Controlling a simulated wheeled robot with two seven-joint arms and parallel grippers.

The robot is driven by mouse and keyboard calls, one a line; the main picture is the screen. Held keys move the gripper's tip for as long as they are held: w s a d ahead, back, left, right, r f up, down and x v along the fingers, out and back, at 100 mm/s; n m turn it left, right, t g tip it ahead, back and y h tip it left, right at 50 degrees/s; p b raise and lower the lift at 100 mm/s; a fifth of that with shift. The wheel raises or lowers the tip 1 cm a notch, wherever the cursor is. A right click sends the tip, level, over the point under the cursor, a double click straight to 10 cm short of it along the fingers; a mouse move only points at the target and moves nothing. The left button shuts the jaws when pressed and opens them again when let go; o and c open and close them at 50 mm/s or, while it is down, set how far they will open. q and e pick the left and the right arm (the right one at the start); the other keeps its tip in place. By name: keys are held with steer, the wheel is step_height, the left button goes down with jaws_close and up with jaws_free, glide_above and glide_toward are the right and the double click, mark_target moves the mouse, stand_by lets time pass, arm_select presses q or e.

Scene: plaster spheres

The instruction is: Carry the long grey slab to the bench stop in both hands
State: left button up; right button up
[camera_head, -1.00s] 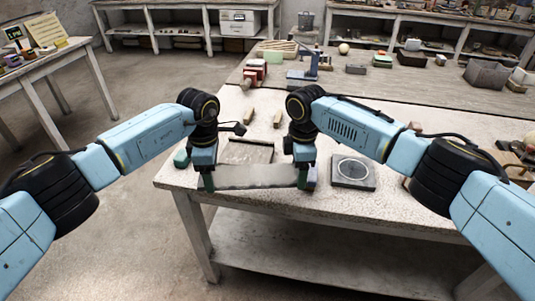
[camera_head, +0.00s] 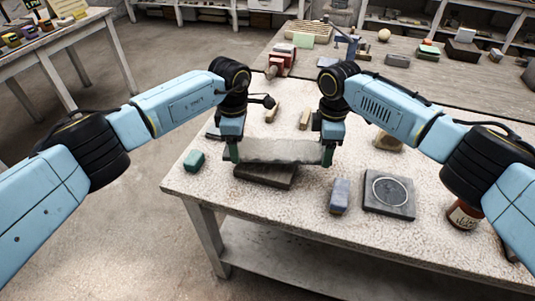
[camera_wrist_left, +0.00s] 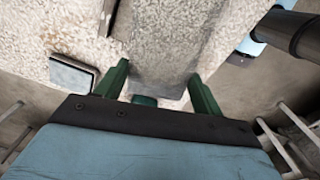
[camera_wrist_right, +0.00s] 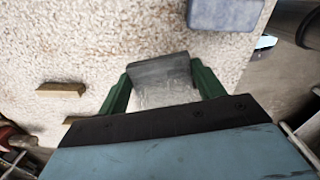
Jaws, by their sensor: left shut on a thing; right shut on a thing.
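The long grey slab (camera_head: 275,150) is held level between my two grippers, above the table. My left gripper (camera_head: 233,152) is shut on its left end, and my right gripper (camera_head: 328,152) is shut on its right end. In the left wrist view the slab (camera_wrist_left: 165,60) runs up between the green fingers. In the right wrist view its grey end (camera_wrist_right: 160,85) sits between the fingers. A dark flat board (camera_head: 265,175) lies on the table below and in front of the slab, partly hidden by it. I cannot tell which thing is the bench stop.
A green block (camera_head: 194,161) lies at the table's left edge. A blue-grey block (camera_head: 340,196) and a dark square plate with a ring (camera_head: 388,194) lie to the right. Two wooden pieces (camera_head: 272,112) (camera_head: 304,119) lie behind the slab. A brown jar (camera_head: 464,214) stands far right.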

arm_select(q)
steer(key=shift+w+r, duration=0.1)
steer(key=shift+w, duration=0.05)
arm_select(e)
steer(key=shift+w+r, duration=0.1)
steer(key=shift+w, duration=0.1)
steer(key=shift+s+r, duration=0.1)
steer(key=shift+s, duration=0.05)
arm_select(q)
steer(key=shift+s+r, duration=0.1)
steer(key=shift+s, duration=0.1)
steer(key=shift+f, duration=0.25)
arm_select(e)
steer(key=shift+f, duration=0.25)
